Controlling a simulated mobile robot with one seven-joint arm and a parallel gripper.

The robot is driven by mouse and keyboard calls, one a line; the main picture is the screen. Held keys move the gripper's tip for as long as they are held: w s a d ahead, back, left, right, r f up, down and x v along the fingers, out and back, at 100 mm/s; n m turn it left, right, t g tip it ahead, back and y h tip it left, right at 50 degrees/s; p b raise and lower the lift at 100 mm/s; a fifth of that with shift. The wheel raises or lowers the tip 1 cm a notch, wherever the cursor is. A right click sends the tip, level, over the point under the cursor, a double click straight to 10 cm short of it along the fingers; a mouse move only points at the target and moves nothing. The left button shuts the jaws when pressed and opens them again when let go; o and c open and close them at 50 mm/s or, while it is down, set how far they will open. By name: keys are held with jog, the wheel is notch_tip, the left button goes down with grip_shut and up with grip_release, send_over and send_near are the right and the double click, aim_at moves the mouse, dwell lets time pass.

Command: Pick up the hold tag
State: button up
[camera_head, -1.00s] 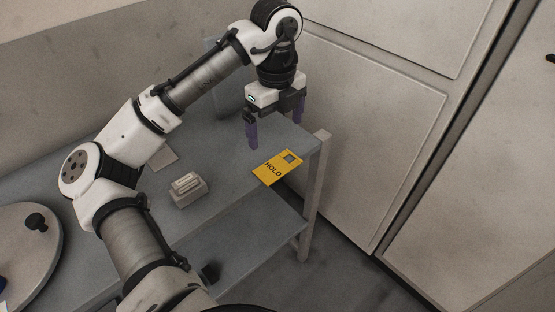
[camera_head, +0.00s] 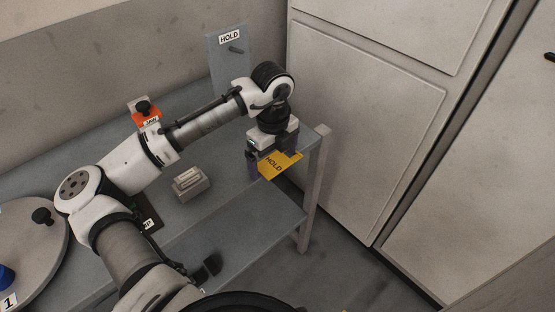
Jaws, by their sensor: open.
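The yellow hold tag (camera_head: 278,167), with black HOLD lettering, lies at the right end of the grey bench, by its front edge. My gripper (camera_head: 270,170) is directly over the tag, pointing down. Its purple fingers are open, one at the tag's left side and one toward its right side. The gripper body hides the tag's far part, including the square hole. I cannot tell whether the fingers touch the tag.
A grey block (camera_head: 190,184) sits on the bench left of the tag. An upright grey HOLD board (camera_head: 229,60) with a peg stands at the back. An orange item with a black knob (camera_head: 146,113) is behind my arm. A bench post (camera_head: 313,190) rises close on the right.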

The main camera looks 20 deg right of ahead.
aim_at(274, 164)
dwell(0.3)
jog(key=c, duration=1)
notch_tip(274, 164, up, 20)
jog(key=shift+b, duration=0.45)
